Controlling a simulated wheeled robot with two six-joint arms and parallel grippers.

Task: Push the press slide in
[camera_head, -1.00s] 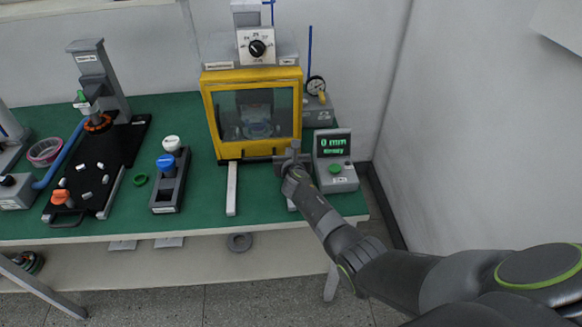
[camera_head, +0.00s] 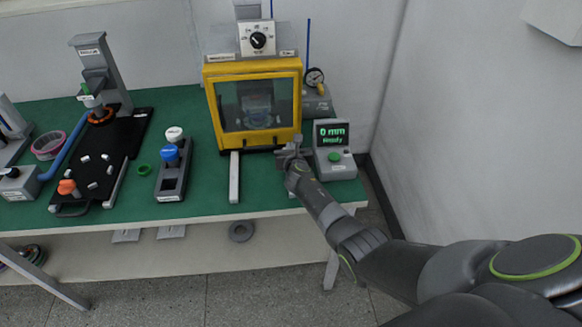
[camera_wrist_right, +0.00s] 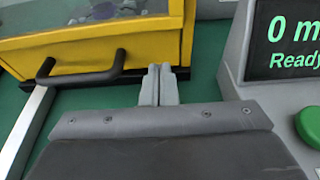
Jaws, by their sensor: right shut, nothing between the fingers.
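The press (camera_head: 252,68) has a yellow-framed clear door (camera_head: 257,104) at its front, and a dim round part shows behind the pane. The slide itself cannot be told apart behind the door. A black handle (camera_wrist_right: 78,76) sits low on the yellow frame in the right wrist view. My right gripper (camera_head: 294,143) is shut and empty, just in front of the frame's lower right corner. In the right wrist view its closed fingers (camera_wrist_right: 159,70) point at the frame's lower edge, right of the handle; contact cannot be told. My left gripper is not in view.
A display box (camera_head: 335,150) reading "0 mm Ready" with a green button stands close right of my gripper. A pale rail (camera_head: 234,177) runs forward from the press. A block with blue and white knobs (camera_head: 172,170) and a black plate fixture (camera_head: 103,155) stand left.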

